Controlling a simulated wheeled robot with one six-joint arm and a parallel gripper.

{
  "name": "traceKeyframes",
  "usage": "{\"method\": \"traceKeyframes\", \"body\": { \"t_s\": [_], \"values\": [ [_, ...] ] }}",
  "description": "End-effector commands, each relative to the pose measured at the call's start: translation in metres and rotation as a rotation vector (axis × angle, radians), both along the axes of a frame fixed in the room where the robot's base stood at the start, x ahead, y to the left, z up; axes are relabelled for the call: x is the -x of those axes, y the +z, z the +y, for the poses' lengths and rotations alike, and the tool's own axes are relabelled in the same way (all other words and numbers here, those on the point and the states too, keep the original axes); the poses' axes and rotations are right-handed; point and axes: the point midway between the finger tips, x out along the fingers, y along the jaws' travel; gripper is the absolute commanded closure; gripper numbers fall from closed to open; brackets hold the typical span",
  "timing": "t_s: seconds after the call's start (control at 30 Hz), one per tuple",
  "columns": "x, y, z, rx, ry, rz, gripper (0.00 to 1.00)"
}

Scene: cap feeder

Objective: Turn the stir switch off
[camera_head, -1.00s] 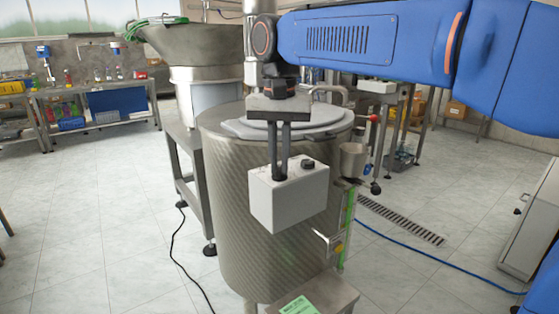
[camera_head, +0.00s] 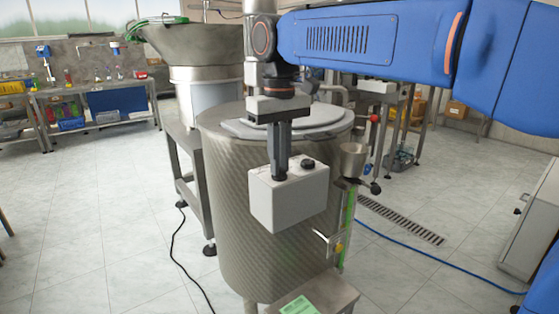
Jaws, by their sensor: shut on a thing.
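A white control box (camera_head: 291,203) is on the front of the large ribbed metal drum (camera_head: 225,220). A black knob (camera_head: 308,163) shows on the right of the box's top face. My gripper (camera_head: 280,177) points straight down, its dark fingertips at the left part of that top face. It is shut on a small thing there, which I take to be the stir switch. The fingers hide this thing, so its setting cannot be told.
The drum's grey lid (camera_head: 320,120) lies just behind my gripper. A small metal cup (camera_head: 353,160) and a red-tipped lever (camera_head: 374,120) stand to the right.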

Motion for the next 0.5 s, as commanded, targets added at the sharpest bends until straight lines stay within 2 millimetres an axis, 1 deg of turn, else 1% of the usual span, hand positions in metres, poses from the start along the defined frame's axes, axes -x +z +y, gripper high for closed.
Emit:
{"method": "traceKeyframes", "body": {
  "t_s": [0.5],
  "values": [
    [-0.0001,0.0004,0.0,0.0,0.482,-0.001,1.0]
  ]
}}
